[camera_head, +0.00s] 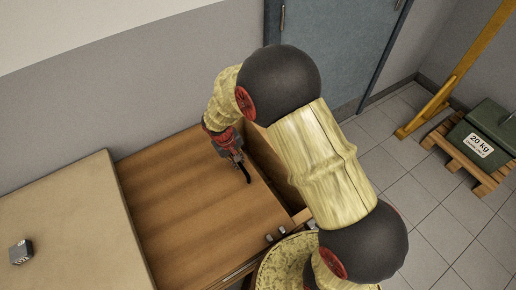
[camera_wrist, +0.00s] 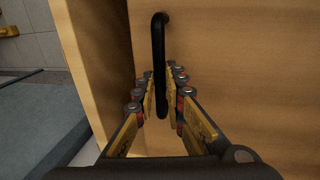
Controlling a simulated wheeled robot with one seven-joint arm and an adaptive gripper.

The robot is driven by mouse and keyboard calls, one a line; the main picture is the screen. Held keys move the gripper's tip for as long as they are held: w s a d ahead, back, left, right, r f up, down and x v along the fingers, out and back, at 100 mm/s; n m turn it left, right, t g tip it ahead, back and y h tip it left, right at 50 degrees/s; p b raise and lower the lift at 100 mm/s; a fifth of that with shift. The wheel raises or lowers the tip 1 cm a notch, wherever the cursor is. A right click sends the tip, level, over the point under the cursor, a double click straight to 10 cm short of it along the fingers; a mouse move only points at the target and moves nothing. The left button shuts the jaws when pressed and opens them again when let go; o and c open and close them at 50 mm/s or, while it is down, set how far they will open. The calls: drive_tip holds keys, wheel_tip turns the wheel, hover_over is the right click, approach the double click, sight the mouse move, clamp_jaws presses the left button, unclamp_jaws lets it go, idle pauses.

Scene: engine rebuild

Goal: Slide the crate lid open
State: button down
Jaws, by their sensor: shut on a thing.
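The crate lid (camera_head: 180,205) is a flat brown wooden panel lying over the wooden crate (camera_head: 273,160). A black bar handle (camera_wrist: 158,40) stands on the lid near its right edge; in the head view its lower end (camera_head: 247,178) shows below my gripper. My gripper (camera_head: 241,164) is shut on the handle, with one finger on each side of it in the wrist view (camera_wrist: 162,95). In the wrist view a shaded gap lies between the lid's edge and the crate's side wall. My arm hides part of the crate's right side.
A tan surface (camera_head: 65,220) adjoins the lid at left and bears a small dark grey block (camera_head: 21,251). A blue-grey door (camera_head: 335,40) is behind. At right are a green 20 kg box (camera_head: 490,130) on a pallet and a yellow post (camera_head: 460,75). The tiled floor between is clear.

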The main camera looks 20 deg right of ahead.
drive_tip(key=p, duration=0.2)
hover_over(160, 211)
drive_tip(key=c, duration=1.9)
unclamp_jaws()
drive_tip(key=shift+o, duration=0.3)
wheel_tip(160, 211, up, 12)
drive_tip(key=a, duration=0.2)
drive_tip(key=shift+s, duration=0.2)
drive_tip(key=shift+a+f, duration=0.1)
drive_tip(key=shift+f, duration=0.05)
